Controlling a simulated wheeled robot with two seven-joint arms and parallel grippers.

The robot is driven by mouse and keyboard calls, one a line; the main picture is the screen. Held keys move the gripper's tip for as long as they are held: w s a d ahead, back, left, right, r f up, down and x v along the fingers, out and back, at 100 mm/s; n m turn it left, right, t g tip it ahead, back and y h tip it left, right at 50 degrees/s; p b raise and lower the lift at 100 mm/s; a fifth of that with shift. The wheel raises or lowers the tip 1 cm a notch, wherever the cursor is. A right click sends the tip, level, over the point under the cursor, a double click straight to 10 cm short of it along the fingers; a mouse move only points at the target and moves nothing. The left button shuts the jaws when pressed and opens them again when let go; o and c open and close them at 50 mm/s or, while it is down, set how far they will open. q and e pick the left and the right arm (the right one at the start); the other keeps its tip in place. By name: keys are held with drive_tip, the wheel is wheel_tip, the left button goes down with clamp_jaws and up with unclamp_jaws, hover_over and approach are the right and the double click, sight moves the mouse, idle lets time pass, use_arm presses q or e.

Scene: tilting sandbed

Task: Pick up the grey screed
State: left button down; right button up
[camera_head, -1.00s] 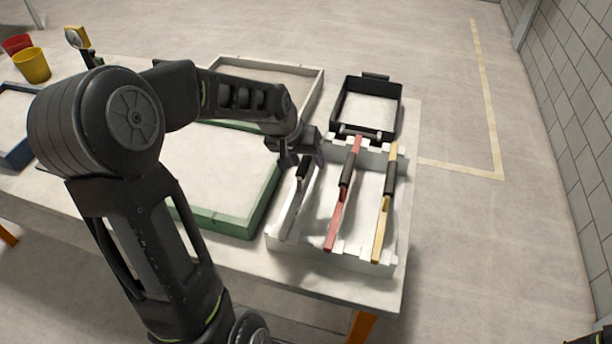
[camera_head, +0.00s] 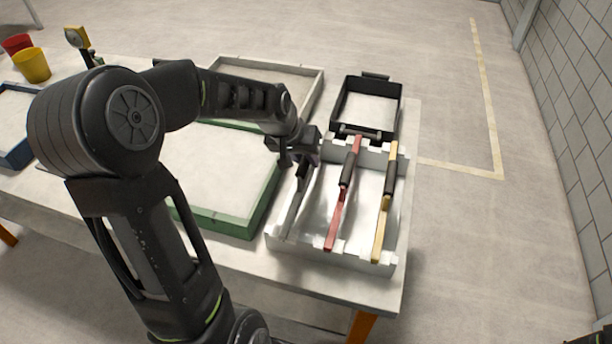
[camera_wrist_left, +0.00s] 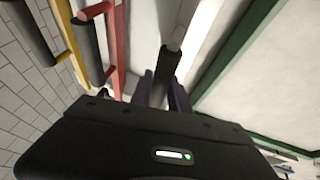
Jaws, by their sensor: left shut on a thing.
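The grey screed (camera_head: 296,208) is a long bar with a black grip, lying at the left side of the white rack (camera_head: 333,256). My left gripper (camera_head: 303,160) is shut on its black grip, near the rack's back left. In the left wrist view, the screed's grip (camera_wrist_left: 164,75) lies between the fingers of the left gripper (camera_wrist_left: 163,92), and its grey bar runs away at the top. The arm and gripper hide the screed's far end in the head view. My right gripper is not in view.
A red screed (camera_head: 341,200) and a yellow screed (camera_head: 385,205) lie in the rack to the right. A green-framed sandbed (camera_head: 232,222) is close on the left. A black tray (camera_head: 399,105) stands behind the rack.

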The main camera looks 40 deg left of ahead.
use_arm(q)
drive_tip(key=shift+r, duration=0.2)
wheel_tip(320, 180, up, 10)
drive_tip(key=shift+f+b, duration=0.1)
drive_tip(key=shift+b, duration=0.45)
idle(0.5)
drive_tip(key=c, duration=1.8)
unclamp_jaws()
clamp_jaws()
